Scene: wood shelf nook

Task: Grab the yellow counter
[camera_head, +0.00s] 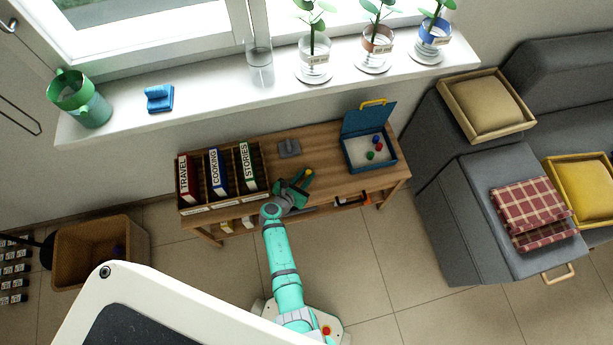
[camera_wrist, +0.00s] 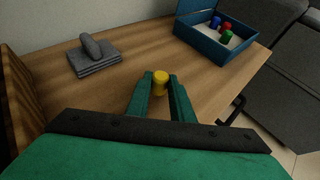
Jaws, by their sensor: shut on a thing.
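The yellow counter (camera_wrist: 160,83) is a small yellow cylinder, seen between the two green fingertips of my gripper (camera_wrist: 161,88) in the wrist view. My gripper is shut on it, over the wooden table top (camera_wrist: 215,83). I cannot tell whether the counter is clear of the wood. In the head view my gripper (camera_head: 301,182) is over the middle of the table, and the counter (camera_head: 308,172) shows as a small yellow spot at its tip.
A blue open box (camera_head: 350,160) with red, green and blue counters stands to the right. A grey block with a handle (camera_head: 289,148) lies behind my gripper. A rack of labelled books (camera_head: 219,172) stands to the left. The wood between is clear.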

